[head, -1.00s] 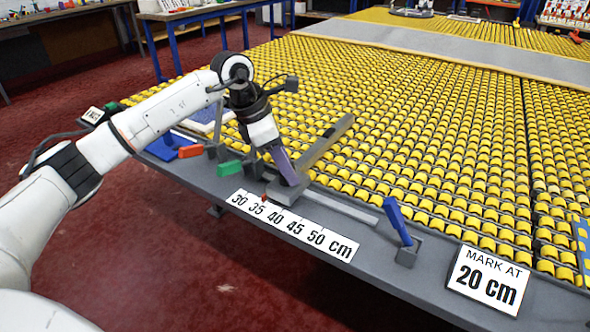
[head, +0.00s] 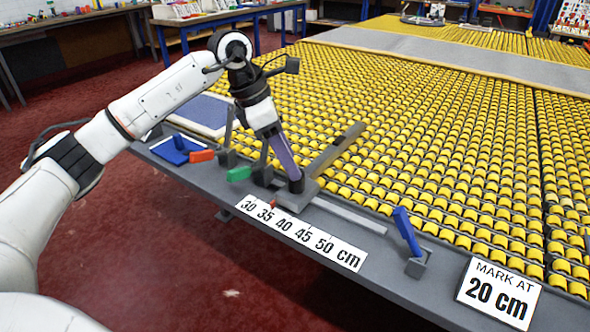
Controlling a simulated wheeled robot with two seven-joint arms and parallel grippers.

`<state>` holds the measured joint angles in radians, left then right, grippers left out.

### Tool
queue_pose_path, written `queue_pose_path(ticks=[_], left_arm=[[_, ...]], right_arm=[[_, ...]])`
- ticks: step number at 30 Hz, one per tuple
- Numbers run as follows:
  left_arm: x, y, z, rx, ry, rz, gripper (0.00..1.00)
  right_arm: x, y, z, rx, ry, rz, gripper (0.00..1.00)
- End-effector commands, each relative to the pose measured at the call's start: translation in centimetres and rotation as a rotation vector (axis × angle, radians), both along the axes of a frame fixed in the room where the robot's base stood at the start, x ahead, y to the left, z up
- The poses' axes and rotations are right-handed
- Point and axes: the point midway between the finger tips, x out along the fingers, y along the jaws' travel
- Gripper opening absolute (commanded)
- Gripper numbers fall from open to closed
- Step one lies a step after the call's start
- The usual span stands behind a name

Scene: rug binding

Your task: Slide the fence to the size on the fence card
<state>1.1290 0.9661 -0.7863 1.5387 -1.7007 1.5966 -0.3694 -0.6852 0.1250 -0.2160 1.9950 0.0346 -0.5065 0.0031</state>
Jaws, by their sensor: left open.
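The fence (head: 337,148) is a long grey bar on a grey block (head: 309,188) at the table's front edge. A small red pointer (head: 273,204) by the block stands near the 35 mark of the white scale (head: 300,233), which reads 30 to 50 cm. My left gripper (head: 294,181) is open and points down at the block, its fingers at a dark upright part on it. Whether they touch it I cannot tell. The fence card is not visible; my left arm crosses the table's left corner. My right gripper is not in view.
A white card (head: 497,293) reads "MARK AT 20 cm". A blue lever (head: 407,231) stands right of the rail. Yellow rollers (head: 450,150) fill the table behind.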

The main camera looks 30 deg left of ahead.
Motion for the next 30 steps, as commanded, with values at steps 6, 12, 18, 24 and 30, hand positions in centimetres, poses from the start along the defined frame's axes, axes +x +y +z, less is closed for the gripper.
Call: queue_pose_path(ticks=[6,12,18,24,30], left_arm=[[-0.9,1.1,3.5,0.001,-0.002,0.001,0.47],[-1.3,1.5,4.7,0.001,-0.001,0.000,0.47],[-1.3,1.5,4.7,0.000,0.000,0.000,0.47],[-1.3,1.5,4.7,0.001,0.001,0.000,0.47],[-1.3,1.5,4.7,0.001,0.001,0.000,0.47]], right_arm=[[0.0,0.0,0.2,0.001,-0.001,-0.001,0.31],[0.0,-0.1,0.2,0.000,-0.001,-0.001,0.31],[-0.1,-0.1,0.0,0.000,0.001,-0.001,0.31],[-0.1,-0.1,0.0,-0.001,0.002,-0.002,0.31],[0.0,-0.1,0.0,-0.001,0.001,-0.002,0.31]])
